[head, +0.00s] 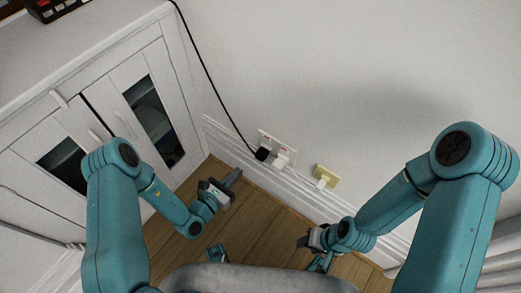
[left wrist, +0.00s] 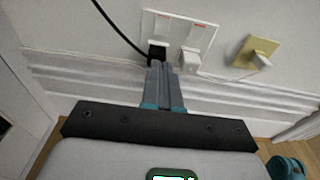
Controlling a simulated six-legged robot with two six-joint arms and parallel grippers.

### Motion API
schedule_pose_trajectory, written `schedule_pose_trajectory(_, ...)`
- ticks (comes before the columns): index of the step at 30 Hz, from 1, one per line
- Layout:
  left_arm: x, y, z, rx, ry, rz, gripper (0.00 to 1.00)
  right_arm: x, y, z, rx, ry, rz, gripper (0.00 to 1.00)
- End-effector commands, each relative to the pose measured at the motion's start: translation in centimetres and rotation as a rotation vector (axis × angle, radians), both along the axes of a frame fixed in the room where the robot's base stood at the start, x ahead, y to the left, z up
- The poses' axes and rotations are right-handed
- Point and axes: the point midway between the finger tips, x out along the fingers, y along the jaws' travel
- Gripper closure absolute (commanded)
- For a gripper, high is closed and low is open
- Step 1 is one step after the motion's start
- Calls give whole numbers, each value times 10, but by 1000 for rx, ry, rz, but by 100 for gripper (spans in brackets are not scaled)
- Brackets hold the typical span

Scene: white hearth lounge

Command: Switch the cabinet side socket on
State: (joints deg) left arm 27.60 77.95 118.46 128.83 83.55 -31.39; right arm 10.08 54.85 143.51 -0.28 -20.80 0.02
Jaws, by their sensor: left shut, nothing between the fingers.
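A white double socket (head: 276,139) is on the wall right of the cabinet; it also shows in the left wrist view (left wrist: 178,34), with small red marks near its top edge. A black plug (head: 262,154) with a black cable sits in its cabinet-side half, and a white plug (head: 282,160) in the other half. My left gripper (head: 236,175) is shut and empty, below and left of the socket. In the left wrist view its fingers (left wrist: 165,66) point at the socket and overlap the black plug's lower part. Contact cannot be told. My right gripper (head: 302,241) is low, near the floor; its jaws are unclear.
A white cabinet (head: 110,62) with glass panes stands at the left. A yellowish wall plate (head: 326,171) with a white plug is right of the socket. A white skirting board (head: 235,146) runs below. The black cable (head: 210,80) hangs down the wall.

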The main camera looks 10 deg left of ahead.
Motion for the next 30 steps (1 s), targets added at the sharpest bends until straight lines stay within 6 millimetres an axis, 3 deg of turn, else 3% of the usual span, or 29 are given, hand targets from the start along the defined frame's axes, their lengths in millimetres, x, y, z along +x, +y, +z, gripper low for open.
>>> schedule_pose_trajectory(8, 13, -9, -3, 1, -2, -6, 100, 0, 0, -6, 0, 0, 0, 57)
schedule_pose_trajectory(21, 91, -55, -16, 0, -4, -6, 100, 2, -2, -34, -2, -4, -9, 57)
schedule_pose_trajectory(30, 118, -70, -18, -1, 0, -5, 100, 5, -5, -44, -4, -8, -20, 57)
